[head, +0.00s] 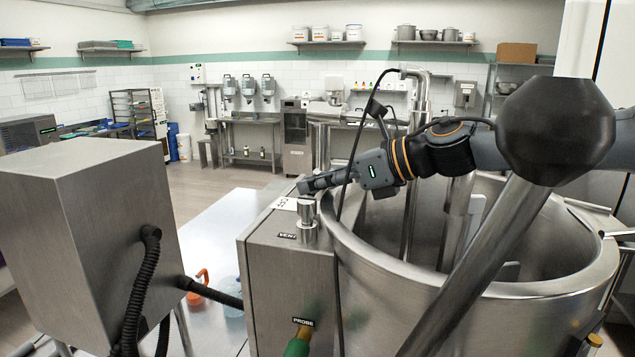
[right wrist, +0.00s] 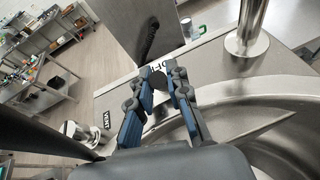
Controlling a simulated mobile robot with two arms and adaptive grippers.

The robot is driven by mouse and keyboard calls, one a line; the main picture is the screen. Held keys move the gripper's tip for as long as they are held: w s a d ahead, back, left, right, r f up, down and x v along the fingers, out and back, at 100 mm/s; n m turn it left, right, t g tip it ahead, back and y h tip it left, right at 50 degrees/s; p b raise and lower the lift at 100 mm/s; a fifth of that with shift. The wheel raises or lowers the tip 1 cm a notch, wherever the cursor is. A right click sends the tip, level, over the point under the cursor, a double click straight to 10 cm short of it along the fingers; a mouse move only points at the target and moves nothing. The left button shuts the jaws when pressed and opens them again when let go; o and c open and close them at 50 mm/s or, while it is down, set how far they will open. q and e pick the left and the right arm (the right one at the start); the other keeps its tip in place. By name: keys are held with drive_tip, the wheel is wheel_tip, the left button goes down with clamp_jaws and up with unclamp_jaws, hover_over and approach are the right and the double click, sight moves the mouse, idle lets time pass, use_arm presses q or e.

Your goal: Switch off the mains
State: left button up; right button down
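A steel box (head: 262,255) stands against a large round kettle. My right gripper (head: 308,186) reaches over the kettle rim to the box's top, by a white label (head: 288,204). In the right wrist view, my gripper's fingers (right wrist: 160,78) stand apart on either side of a small dark knob (right wrist: 157,76). A white label (right wrist: 158,67) with partly hidden black lettering, seemingly "OFF", lies just beyond. I cannot tell whether the fingers touch the knob. In the head view the gripper hides the knob. My left gripper is not in view.
A metal vent cap (head: 307,218) marked "VENT" stands close to my right gripper. A black cable (head: 345,190) hangs by the wrist. The open kettle (head: 390,275) lies below my arm. A separate steel cabinet (head: 90,235) with black hoses stands at left.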

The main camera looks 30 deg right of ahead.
drive_tip(key=shift+w+a+r+g+h+b, duration=0.1)
drive_tip(key=shift+w+a+g+h+b, duration=0.1)
drive_tip(key=shift+g+h, duration=0.25)
drive_tip(key=shift+w+a+r+g+h+b, duration=0.15)
drive_tip(key=shift+g+h, duration=0.1)
drive_tip(key=shift+g, duration=0.3)
drive_tip(key=shift+w+a+r+g+h, duration=0.1)
drive_tip(key=shift+w+a+g+h, duration=0.15)
drive_tip(key=shift+g+h, duration=0.3)
drive_tip(key=shift+w+a+n+g+h, duration=0.15)
drive_tip(key=shift+w+g+h, duration=0.1)
drive_tip(key=shift+g+h, duration=0.25)
drive_tip(key=shift+w+a+n+g+h, duration=0.15)
drive_tip(key=shift+w+g+h, duration=0.1)
drive_tip(key=shift+g, duration=0.4)
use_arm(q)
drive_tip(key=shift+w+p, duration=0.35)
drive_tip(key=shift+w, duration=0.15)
use_arm(e)
drive_tip(key=shift+w+a+g+h, duration=0.2)
drive_tip(key=shift+w+g+h, duration=0.05)
drive_tip(key=shift+g+h, duration=0.35)
drive_tip(key=shift+w+a+g+h, duration=0.2)
drive_tip(key=shift+g+h, duration=0.3)
drive_tip(key=shift+g, duration=0.2)
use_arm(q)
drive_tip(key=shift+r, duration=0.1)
use_arm(e)
drive_tip(key=c, duration=1.3)
unclamp_jaws()
